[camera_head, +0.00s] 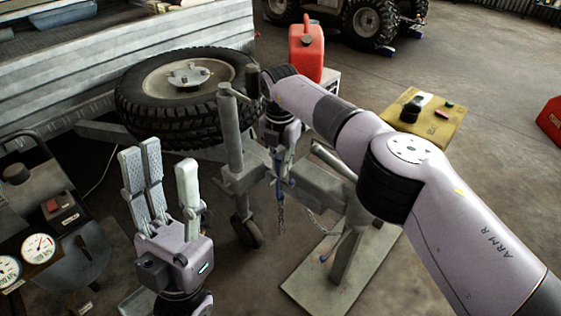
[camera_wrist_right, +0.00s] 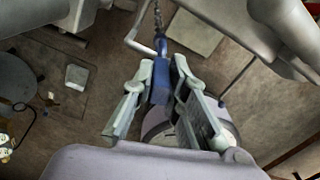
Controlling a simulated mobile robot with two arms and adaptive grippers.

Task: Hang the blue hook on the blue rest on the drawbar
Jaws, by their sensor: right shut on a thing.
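My right gripper (camera_head: 283,150) is shut on the blue hook (camera_head: 282,187), beside the drawbar (camera_head: 312,182). In the right wrist view the blue hook (camera_wrist_right: 162,78) lies between the fingertips (camera_wrist_right: 163,72), with a chain (camera_wrist_right: 157,14) running from its far end. In the head view the chain hangs below the gripper. A small blue tip (camera_head: 323,258) shows on a thin rod low by the drawbar's post; I cannot tell whether it is the blue rest. My left gripper (camera_head: 165,170) is open and empty, fingers up, left of the drawbar.
A spare wheel (camera_head: 140,105) lies by the trailer's ribbed side (camera_head: 100,60). A jack post with a small wheel (camera_head: 245,230) stands left of the drawbar. A red fuel can (camera_head: 306,55) is behind my right arm. Gauges (camera_head: 38,248) stand at far left.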

